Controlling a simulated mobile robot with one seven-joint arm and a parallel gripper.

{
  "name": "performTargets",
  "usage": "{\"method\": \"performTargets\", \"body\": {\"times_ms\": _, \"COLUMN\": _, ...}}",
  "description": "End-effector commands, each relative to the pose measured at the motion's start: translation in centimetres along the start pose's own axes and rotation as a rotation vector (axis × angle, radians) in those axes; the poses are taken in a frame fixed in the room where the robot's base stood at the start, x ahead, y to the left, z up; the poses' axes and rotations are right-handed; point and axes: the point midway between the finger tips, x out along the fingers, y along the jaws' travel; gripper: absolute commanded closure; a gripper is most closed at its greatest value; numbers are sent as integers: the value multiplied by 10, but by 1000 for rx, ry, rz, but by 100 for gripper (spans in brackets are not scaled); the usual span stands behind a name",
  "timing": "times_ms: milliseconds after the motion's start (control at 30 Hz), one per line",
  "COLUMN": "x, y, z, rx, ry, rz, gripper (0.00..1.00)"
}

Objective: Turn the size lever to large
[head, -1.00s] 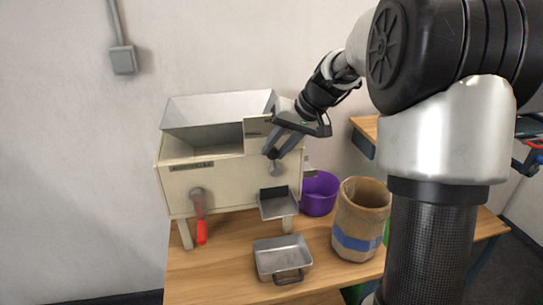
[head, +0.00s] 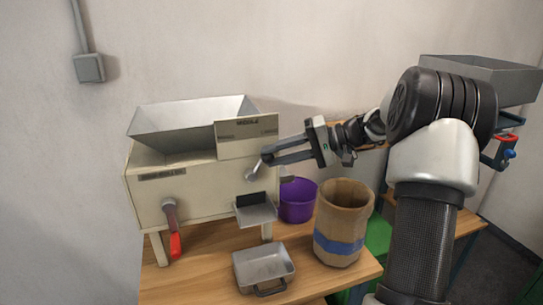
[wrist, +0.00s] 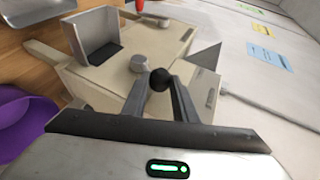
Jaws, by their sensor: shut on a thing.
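The chestnut machine (head: 190,193) is a cream box with a metal hopper on top, standing on the wooden table. The size lever's round grey hub (head: 251,174) is on the right of its front face, with a short arm tilted up and to the right. In the wrist view, the lever's black ball knob (wrist: 160,79) sits between my finger ends, beside the grey hub (wrist: 138,62). My gripper (head: 266,156) reaches in from the right and is shut on the knob; it also shows in the wrist view (wrist: 160,88). The fingers hide the knob in the head view.
A red-handled lever (head: 175,244) hangs at the machine's front left. A metal chute (head: 256,214) sticks out below the size lever, above a metal pan (head: 264,265). A purple bucket (head: 298,202) and a paper sack (head: 341,222) stand to the right.

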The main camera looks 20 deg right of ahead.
Motion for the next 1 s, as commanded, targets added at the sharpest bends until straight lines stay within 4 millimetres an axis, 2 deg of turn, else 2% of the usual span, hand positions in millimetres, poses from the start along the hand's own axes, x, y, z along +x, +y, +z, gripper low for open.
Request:
{"method": "performTargets", "body": {"times_ms": 633, "x": -2, "y": 5, "z": 0, "rx": 22, "ry": -1, "rz": -46, "gripper": 100}}
{"method": "performTargets", "body": {"times_ms": 667, "x": -2, "y": 5, "z": 0, "rx": 22, "ry": -1, "rz": -46, "gripper": 71}}
{"method": "performTargets", "body": {"times_ms": 733, "x": -2, "y": 5, "z": 0, "rx": 22, "ry": -1, "rz": -46, "gripper": 59}}
{"method": "performTargets", "body": {"times_ms": 767, "x": -2, "y": 5, "z": 0, "rx": 21, "ry": -1, "rz": -46, "gripper": 56}}
{"method": "performTargets", "body": {"times_ms": 1000, "x": -2, "y": 5, "z": 0, "rx": 21, "ry": -1, "rz": -46, "gripper": 56}}
